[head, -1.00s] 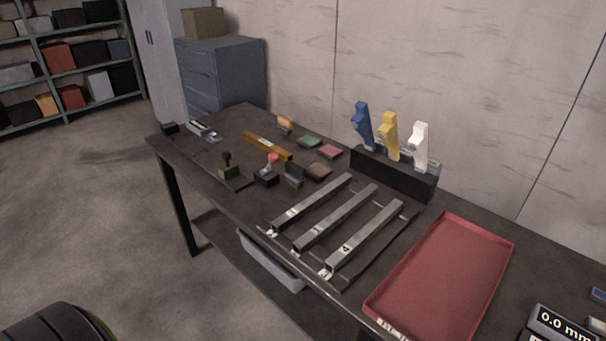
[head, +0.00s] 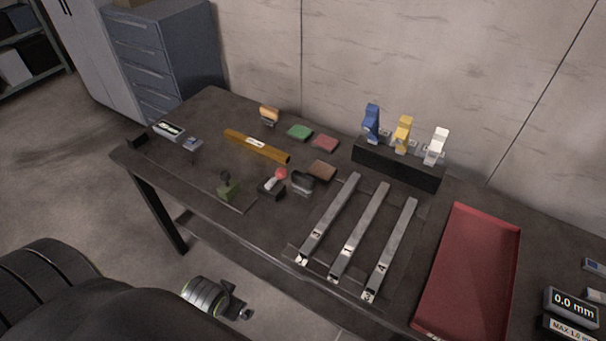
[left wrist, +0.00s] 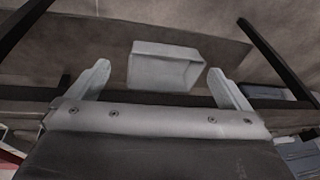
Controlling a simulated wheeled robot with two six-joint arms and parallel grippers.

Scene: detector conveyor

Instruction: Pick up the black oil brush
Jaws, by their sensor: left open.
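A small dark brush-like block (head: 303,182) stands near the front middle of the table, beside a dark holder with a red ball (head: 272,185); I take it for the black oil brush, but its details are too small to be sure. My left gripper (head: 238,302) is in front of the table, below its top and well apart from the block. In the left wrist view its two fingers (left wrist: 160,78) are spread with nothing between them; a pale bin (left wrist: 165,68) lies beyond. The brush does not show there. My right gripper is not in view.
The table (head: 205,112) also holds a green block with a dark knob (head: 228,188), a yellow bar (head: 257,146), several grey rails (head: 345,235), a red tray (head: 465,265) and a black rack with blue, yellow and white tools (head: 398,165). A blue-grey cabinet (head: 160,50) stands behind.

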